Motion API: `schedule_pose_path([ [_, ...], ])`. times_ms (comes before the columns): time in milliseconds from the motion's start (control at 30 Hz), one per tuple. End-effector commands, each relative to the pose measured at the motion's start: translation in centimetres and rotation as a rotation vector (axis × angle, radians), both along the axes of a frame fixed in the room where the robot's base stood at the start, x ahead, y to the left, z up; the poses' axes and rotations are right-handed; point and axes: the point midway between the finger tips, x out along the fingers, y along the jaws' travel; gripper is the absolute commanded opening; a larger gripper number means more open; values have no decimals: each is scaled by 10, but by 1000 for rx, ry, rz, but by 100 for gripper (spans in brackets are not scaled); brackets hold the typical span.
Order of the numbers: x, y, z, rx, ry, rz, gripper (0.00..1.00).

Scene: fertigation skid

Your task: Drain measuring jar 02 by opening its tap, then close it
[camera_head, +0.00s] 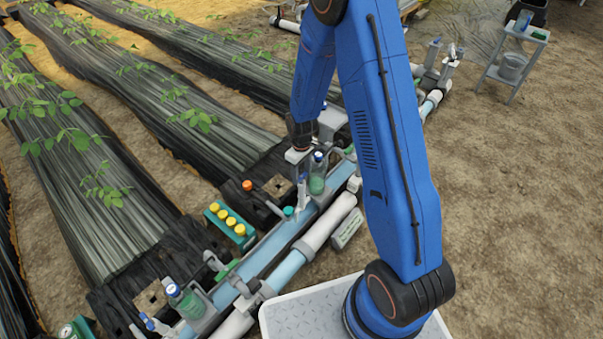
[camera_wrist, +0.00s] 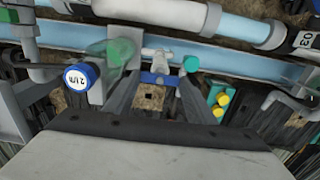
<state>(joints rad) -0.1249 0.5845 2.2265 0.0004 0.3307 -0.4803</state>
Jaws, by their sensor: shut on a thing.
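A measuring jar with green liquid and a blue cap (camera_head: 317,175) stands upright on the pipe line, just right of my gripper (camera_head: 302,183) in the head view. In the wrist view the jar (camera_wrist: 119,53) is left of my fingers, with its blue-rimmed white cap (camera_wrist: 81,77) toward the camera; the cap's print is too small to read surely. A pale tap (camera_wrist: 158,53) with a blue part lies between my gripper's (camera_wrist: 158,78) fingertips. My gripper is shut on this tap handle. The contact is small and partly hidden, and I cannot tell the valve's position or the jar's number.
A teal rack of yellow-capped bottles (camera_head: 229,222) stands left of the pipe. A green knob (camera_head: 288,211) sits close to my fingers. Another blue-capped jar (camera_head: 186,301) stands nearer. Bare soil lies right.

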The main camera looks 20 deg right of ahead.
Motion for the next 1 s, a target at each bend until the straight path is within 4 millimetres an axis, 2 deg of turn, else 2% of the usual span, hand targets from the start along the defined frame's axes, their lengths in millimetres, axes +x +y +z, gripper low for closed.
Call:
schedule_pose_path([
  [200, 0, 0, 0, -1, -1, 1, 28],
  [233, 0, 0, 0, -1, -1, 1, 52],
  [300, 0, 0, 0, 0, 0, 1, 69],
  [667, 0, 0, 2, 0, -1, 0, 69],
  [833, 1, 0, 18, 0, -2, -1, 69],
  [1000, 1, 0, 46, 1, -4, -1, 69],
])
